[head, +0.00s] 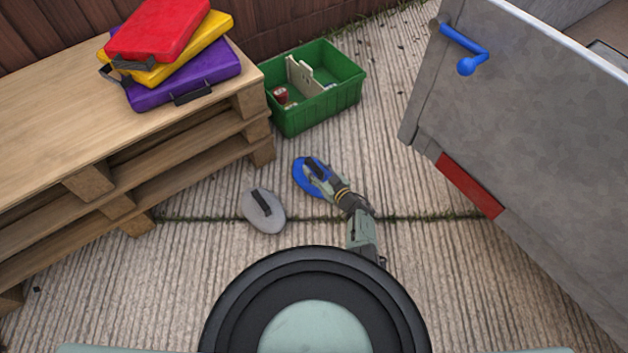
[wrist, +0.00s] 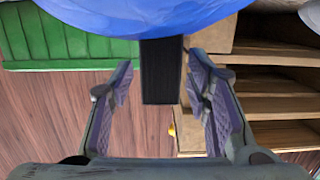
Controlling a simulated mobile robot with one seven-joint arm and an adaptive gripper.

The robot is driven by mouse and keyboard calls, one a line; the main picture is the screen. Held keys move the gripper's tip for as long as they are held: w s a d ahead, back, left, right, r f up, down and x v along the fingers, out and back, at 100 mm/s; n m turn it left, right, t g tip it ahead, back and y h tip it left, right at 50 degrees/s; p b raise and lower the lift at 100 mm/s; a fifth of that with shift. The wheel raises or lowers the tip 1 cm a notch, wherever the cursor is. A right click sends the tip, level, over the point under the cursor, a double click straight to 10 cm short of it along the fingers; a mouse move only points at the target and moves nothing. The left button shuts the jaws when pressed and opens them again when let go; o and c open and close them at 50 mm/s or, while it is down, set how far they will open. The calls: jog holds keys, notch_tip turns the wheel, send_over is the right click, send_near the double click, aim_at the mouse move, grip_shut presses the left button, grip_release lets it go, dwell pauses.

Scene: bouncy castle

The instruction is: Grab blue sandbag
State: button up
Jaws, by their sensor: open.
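The blue sandbag (head: 300,181) is a round, flat bag with a black strap on top, lying on the grooved ground in the head view. My gripper (head: 317,177) is over its right part and hides some of it. In the wrist view the blue sandbag (wrist: 130,15) fills the top edge. Its black strap (wrist: 162,72) stands between the two fingers of my gripper (wrist: 160,68). The fingers are open, with a visible gap on each side of the strap.
A grey sandbag (head: 264,212) with a black strap lies close by on the left. A green crate (head: 315,112) holding small items stands behind. A wooden pallet stack (head: 60,130) bears red, yellow and purple cases at left. A grey metal panel (head: 520,110) with a blue handle stands at right.

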jog(key=shift+w+a, duration=0.4)
jog(key=shift+w, duration=0.2)
jog(key=shift+c, duration=0.4)
grip_shut()
dwell(0.4)
